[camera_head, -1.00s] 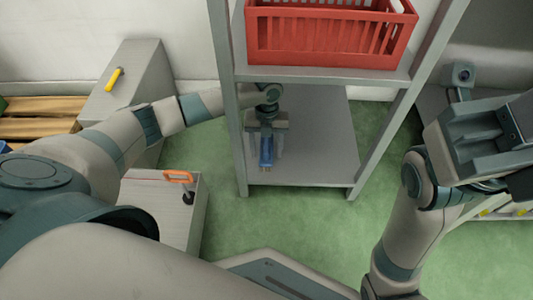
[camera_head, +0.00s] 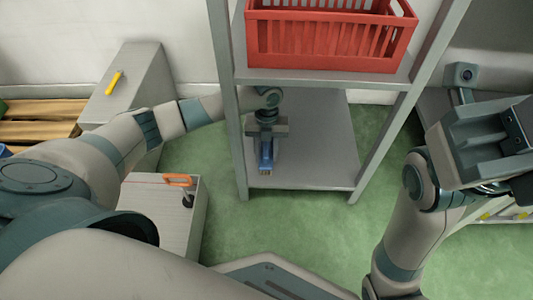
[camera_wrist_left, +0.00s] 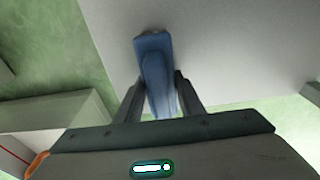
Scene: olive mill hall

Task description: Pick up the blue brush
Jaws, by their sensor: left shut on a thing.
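The blue brush (camera_head: 266,156) is at the lower shelf board (camera_head: 315,150) of a grey rack in the head view, near its front left part. My left gripper (camera_head: 265,150) reaches in over that board from the left and is shut on the brush. In the left wrist view the brush (camera_wrist_left: 153,62) stands between the two fingers (camera_wrist_left: 160,90), which press on its sides. I cannot tell whether the brush still touches the board. My right gripper (camera_head: 510,140) is at the right edge of the head view, away from the rack; its fingertips are not clear.
A red crate (camera_head: 330,50) stands on the shelf above the brush. Rack posts (camera_head: 228,110) flank the space. A grey box (camera_head: 165,205) with an orange-handled tool (camera_head: 179,182) stands at left. A yellow-handled thing (camera_head: 115,82) lies on a sloped grey block (camera_head: 135,90). Green floor is open in front.

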